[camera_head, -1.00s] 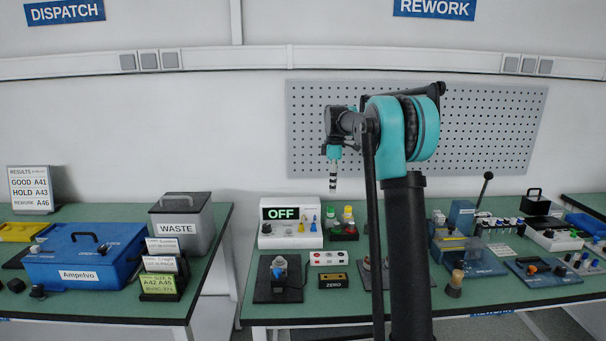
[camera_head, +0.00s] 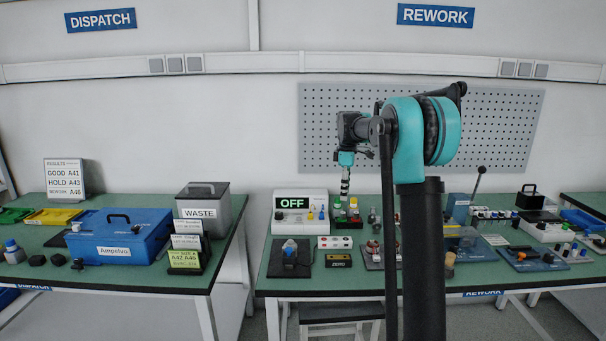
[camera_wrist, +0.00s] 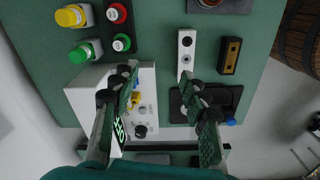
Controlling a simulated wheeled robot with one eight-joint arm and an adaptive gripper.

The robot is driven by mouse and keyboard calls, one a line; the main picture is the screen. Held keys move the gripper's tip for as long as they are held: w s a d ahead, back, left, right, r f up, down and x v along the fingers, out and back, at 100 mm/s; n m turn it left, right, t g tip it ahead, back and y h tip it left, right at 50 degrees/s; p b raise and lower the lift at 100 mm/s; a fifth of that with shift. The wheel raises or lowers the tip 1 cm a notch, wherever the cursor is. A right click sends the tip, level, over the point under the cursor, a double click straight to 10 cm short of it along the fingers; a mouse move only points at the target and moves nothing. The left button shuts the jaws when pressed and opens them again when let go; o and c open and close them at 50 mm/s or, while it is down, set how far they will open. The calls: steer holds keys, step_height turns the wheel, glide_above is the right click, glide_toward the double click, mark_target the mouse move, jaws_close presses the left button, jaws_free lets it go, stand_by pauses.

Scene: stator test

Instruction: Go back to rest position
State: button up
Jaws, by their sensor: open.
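My gripper (camera_head: 345,192) hangs pointing down from my teal and black arm, above the bench and near the white tester. In the wrist view my gripper (camera_wrist: 160,82) has its two fingers spread apart, with nothing between them. The white tester (camera_head: 301,222) with a lit OFF display stands at the bench's back; it also shows below the fingers in the wrist view (camera_wrist: 85,97). The gripper is apart from everything on the bench.
A black ZERO block (camera_head: 338,261), a white button strip (camera_head: 335,242) and a dark plate with a fitting (camera_head: 289,262) lie on the green bench (camera_head: 310,283). A blue Ampelvo box (camera_head: 118,240) and grey WASTE bin (camera_head: 213,205) stand left. A stool (camera_head: 340,314) is below.

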steer(key=s+d+f+m+t, duration=0.1)
steer(key=s+f+m, duration=0.4)
steer(key=s, duration=0.8)
steer(key=s+d+f+m+t, duration=0.1)
steer(key=s+f+m, duration=0.3)
steer(key=s, duration=0.9)
steer(key=s+d+f+m+t, duration=0.1)
steer(key=s+f+m, duration=0.4)
steer(key=s+f, duration=0.5)
steer(key=s+t, duration=0.1)
steer(key=s, duration=0.2)
steer(key=shift+s+d+m, duration=0.2)
steer(key=shift+d+m, duration=0.1)
steer(key=shift+d, duration=0.1)
